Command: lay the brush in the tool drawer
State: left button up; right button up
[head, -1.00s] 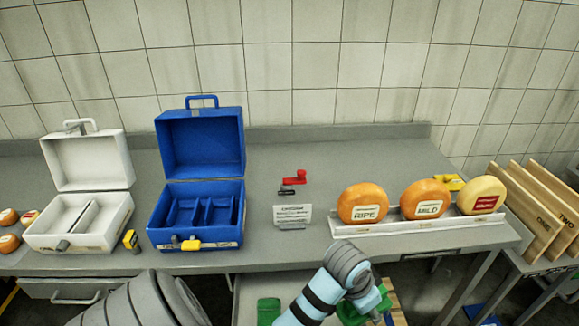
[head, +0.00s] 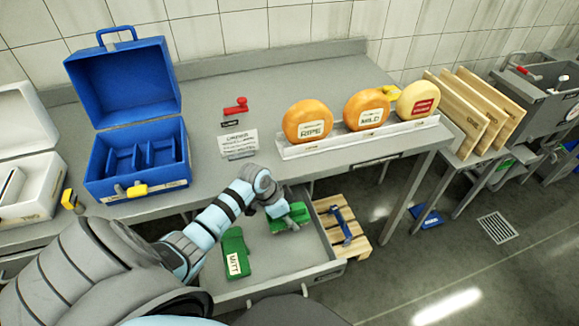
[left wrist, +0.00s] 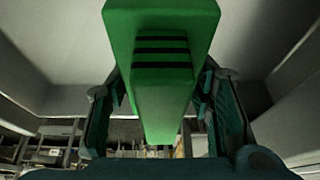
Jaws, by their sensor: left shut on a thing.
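My left gripper (head: 278,210) is shut on a green brush (head: 298,214) over the right part of the open tool drawer (head: 292,278), below the bench top. I cannot tell whether the brush touches the drawer floor. In the left wrist view the brush (left wrist: 161,105) fills the space between the fingers, as a green block with dark stripes. A green mitt (head: 234,255), labelled MITT, lies in the drawer left of the brush. My right gripper is not in view.
Above the drawer, the bench holds a blue box (head: 140,185), a small sign (head: 238,144) and cheese wheels (head: 308,120) on a white rack (head: 360,136). A wooden pallet (head: 357,246) with a blue item (head: 341,222) stands right of the drawer. Open floor lies farther right.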

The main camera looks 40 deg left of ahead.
pick_arm(q)
notch_tip(320, 180, down, 2)
jog(key=shift+f, duration=0.1)
jog(key=shift+d, duration=0.1)
jog(key=o, duration=1.1)
jog(key=shift+o, duration=0.2)
jog(key=p+v, duration=0.3)
jog(key=v, duration=0.8)
jog(key=shift+r, duration=0.3)
jog(key=shift+s+r, duration=0.15)
jog(key=shift+r, duration=0.25)
